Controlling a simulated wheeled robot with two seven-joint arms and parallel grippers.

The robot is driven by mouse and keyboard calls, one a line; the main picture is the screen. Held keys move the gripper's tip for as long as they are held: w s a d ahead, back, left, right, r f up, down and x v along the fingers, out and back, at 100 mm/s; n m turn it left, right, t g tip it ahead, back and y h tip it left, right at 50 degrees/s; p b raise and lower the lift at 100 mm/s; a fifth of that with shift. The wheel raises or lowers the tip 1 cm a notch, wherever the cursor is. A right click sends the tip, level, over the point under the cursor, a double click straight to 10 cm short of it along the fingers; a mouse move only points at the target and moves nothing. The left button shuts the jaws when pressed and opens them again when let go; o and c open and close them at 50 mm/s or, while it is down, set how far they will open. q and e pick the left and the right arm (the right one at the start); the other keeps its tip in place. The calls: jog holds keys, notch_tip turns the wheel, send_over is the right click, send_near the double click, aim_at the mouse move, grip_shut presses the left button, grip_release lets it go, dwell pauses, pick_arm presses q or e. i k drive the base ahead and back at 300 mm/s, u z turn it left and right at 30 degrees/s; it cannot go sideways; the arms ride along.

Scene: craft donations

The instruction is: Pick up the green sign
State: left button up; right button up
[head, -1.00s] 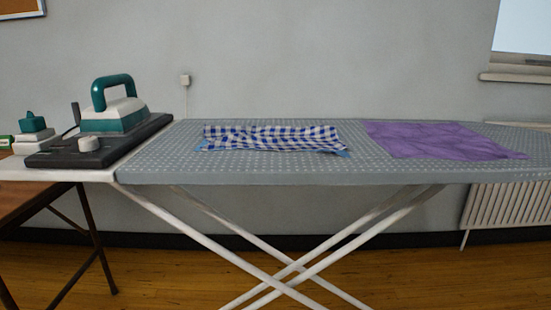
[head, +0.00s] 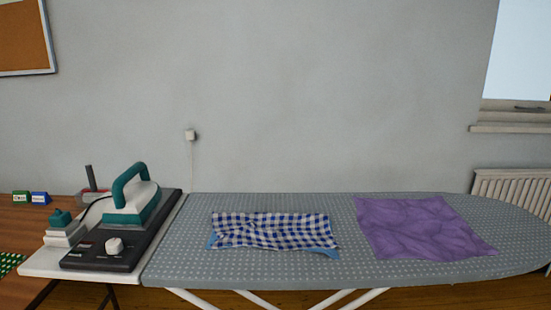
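A small green sign (head: 21,198) stands on the brown table at the far left of the head view. A small blue sign (head: 40,198) stands close beside it on the right. Both have light lettering too small to read surely. Neither of my grippers is in the head view.
An ironing board (head: 350,276) spans the middle and right, holding a blue checked cloth (head: 272,231) and a purple cloth (head: 424,228). An iron (head: 132,200) on a dark base (head: 115,250) stands at its left end. The brown table (head: 20,225) is at far left.

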aim_at(21, 197)
jog(key=u, duration=1.65)
